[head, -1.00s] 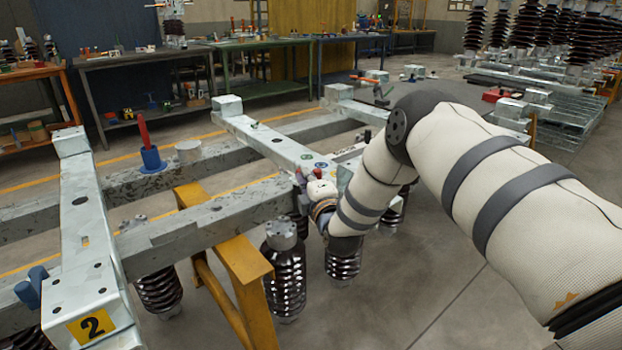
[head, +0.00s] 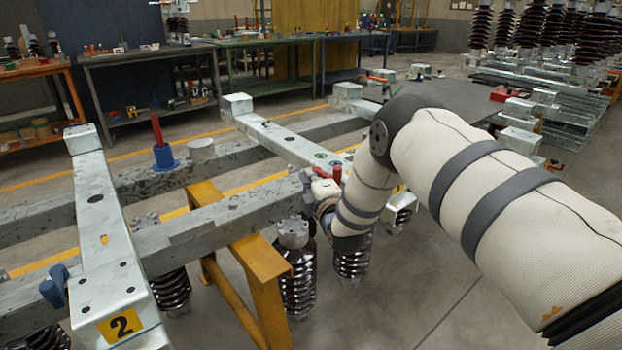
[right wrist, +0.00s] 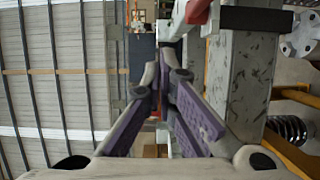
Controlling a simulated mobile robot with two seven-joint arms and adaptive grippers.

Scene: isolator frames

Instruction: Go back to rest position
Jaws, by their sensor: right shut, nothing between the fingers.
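My right arm comes in from the right in the head view, covered in a cream sleeve with grey bands. Its gripper (head: 308,183) is small and partly hidden by the wrist, close beside the near end of the pale steel crossbeam (head: 282,141). In the right wrist view the purple-padded fingers (right wrist: 160,75) come together at their tips with nothing between them. A grey beam (right wrist: 243,85) stands to their right. I cannot tell whether the gripper touches the frame. My left gripper is in neither current view.
A steel beam with a "2" label (head: 122,323) lies at left. A blue holder (head: 164,158) stands on the frame. Ribbed insulators (head: 297,280) hang below, beside a yellow trestle (head: 262,285). Workbenches (head: 150,62) line the back.

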